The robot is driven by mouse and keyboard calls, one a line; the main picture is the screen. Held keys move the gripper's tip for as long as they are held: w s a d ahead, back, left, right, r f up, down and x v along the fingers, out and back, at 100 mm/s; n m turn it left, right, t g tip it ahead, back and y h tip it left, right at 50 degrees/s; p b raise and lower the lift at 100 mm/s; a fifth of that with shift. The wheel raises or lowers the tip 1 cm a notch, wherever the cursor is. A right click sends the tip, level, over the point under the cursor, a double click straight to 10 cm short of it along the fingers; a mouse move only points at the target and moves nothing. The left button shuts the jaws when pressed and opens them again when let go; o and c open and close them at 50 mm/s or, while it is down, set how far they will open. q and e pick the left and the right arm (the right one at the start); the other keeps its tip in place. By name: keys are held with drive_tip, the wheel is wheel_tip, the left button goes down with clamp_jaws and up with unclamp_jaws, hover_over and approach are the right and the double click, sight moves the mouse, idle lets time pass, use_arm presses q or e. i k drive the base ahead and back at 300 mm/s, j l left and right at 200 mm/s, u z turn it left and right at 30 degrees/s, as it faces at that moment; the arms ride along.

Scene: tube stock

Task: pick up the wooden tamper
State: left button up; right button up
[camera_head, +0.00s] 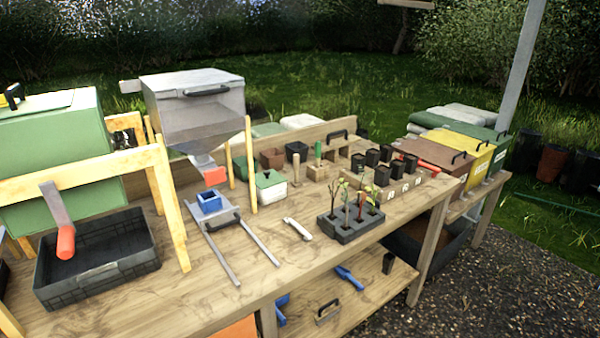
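A slim upright wooden piece (296,170) stands on the bench behind the middle; it looks like the wooden tamper, though it is small in the picture. Just right of it is a low wooden block (318,173) with a green-handled tool (318,150) upright in it. A pale, long object (298,229) lies flat on the bench nearer the front; I cannot tell what it is. Neither of my grippers shows in the head view.
A seedling tray (349,232) stands at the bench's front right, with black pots (382,177) behind it. The front middle of the bench is clear.

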sight(296, 182)
drive_tip(key=i+l+u, duration=0.1)
drive_tip(key=l, duration=0.3)
drive_tip(key=i+l+u, duration=0.1)
drive_tip(key=l, duration=0.3)
drive_tip(key=i+l+u, duration=0.1)
drive_tip(key=l, duration=0.35)
drive_tip(key=i+l+u, duration=0.1)
drive_tip(key=l, duration=0.3)
drive_tip(key=i+l+u, duration=0.1)
drive_tip(key=l, duration=0.35)
drive_tip(key=i, duration=0.1)
